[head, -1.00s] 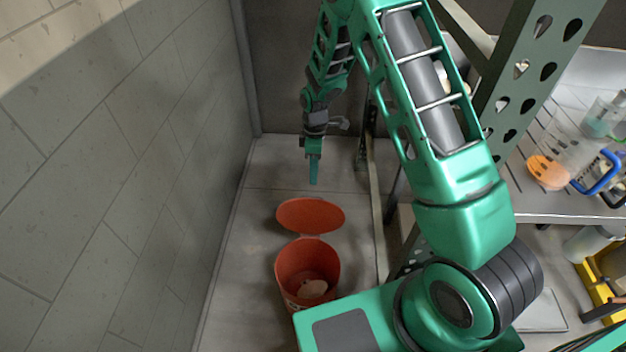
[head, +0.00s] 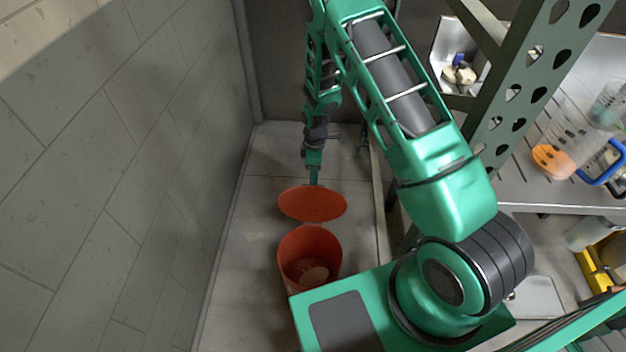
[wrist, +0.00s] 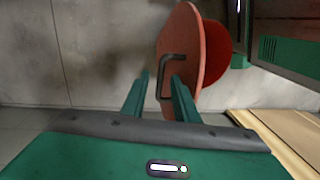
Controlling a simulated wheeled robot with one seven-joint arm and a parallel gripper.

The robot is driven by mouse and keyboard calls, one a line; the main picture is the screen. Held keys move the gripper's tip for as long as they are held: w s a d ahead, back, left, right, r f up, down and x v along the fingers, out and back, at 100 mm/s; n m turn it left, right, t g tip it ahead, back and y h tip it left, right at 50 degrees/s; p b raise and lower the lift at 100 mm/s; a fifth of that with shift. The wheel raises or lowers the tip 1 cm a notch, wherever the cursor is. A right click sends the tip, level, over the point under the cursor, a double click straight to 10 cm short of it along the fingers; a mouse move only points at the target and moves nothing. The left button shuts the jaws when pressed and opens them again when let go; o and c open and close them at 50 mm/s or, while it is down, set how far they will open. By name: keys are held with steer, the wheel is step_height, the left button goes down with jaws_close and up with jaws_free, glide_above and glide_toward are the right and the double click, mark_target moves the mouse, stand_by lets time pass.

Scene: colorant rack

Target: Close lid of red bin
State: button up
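The red bin (head: 286,262) stands on the floor between the wall and the shelf, with its mouth open and some pale thing inside. Its round red lid (head: 312,204) is swung open at the bin's far side. In the wrist view the lid (wrist: 190,40) is seen nearly edge-on, with a black handle (wrist: 172,57) on its outer face. My gripper (head: 314,178) is at the lid's far edge. In the wrist view my gripper (wrist: 161,78) has its two fingers apart, with the handle between or just beyond the tips. I cannot tell whether they touch it.
A block wall (head: 150,180) runs close on the left. A metal shelf (head: 550,190) with an orange-based clear container (head: 556,160) stands on the right. Bare floor (head: 265,165) lies around the bin's left and far sides.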

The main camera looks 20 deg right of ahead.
steer(key=shift+f, duration=0.1)
steer(key=shift+c, duration=0.3)
jaws_close()
steer(key=shift+a, duration=0.1)
stand_by(1.1)
